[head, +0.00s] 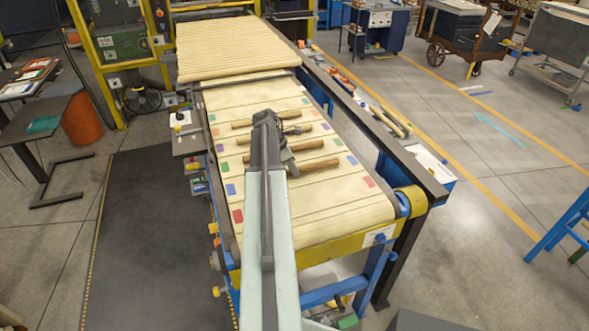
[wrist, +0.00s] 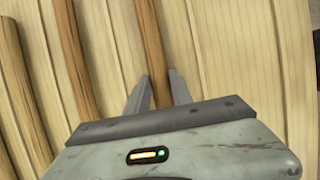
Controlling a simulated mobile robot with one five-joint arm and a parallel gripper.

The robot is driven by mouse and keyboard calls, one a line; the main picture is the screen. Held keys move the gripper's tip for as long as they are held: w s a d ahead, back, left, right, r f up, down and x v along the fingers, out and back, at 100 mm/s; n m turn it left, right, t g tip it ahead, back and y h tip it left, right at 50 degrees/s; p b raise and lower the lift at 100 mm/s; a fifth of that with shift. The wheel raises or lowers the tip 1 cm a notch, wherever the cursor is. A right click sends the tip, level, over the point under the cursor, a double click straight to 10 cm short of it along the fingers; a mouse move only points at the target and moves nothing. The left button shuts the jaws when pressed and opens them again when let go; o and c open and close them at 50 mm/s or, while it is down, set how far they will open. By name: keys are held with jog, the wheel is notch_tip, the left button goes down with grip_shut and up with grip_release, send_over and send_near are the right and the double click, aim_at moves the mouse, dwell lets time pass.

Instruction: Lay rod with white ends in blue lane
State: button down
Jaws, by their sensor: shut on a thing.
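My gripper (wrist: 158,92) is shut on a brown rod (wrist: 151,40) in the wrist view; the rod runs up between its fingers. In the head view this appears to be the nearest rod (head: 318,165), at or just above the blue lane, its right end close to the blue patch (head: 352,160) on the right edge. A matching blue patch (head: 230,189) marks the left edge. I cannot tell whether the rod touches the slats. Its left part is hidden by my arm, and I cannot make out white ends on any rod.
Several other brown rods lie farther up the slatted belt (head: 325,210), one of them (head: 305,146) in the green lane. They show left of my gripper in the wrist view (wrist: 75,55). The red lane (head: 237,216) nearest me is bare. A dark rail runs along the right side.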

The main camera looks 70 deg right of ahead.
jog(key=c, duration=1.1)
grip_release()
jog(key=shift+s+f, duration=0.1)
jog(key=shift+r+p, duration=0.4)
jog(key=shift+p, duration=0.05)
jog(key=p+v, duration=1)
jog(key=v, duration=0.1)
jog(key=shift+w+a+r+p, duration=0.1)
jog(key=shift+w+r+p, duration=0.1)
jog(key=shift+p, duration=0.1)
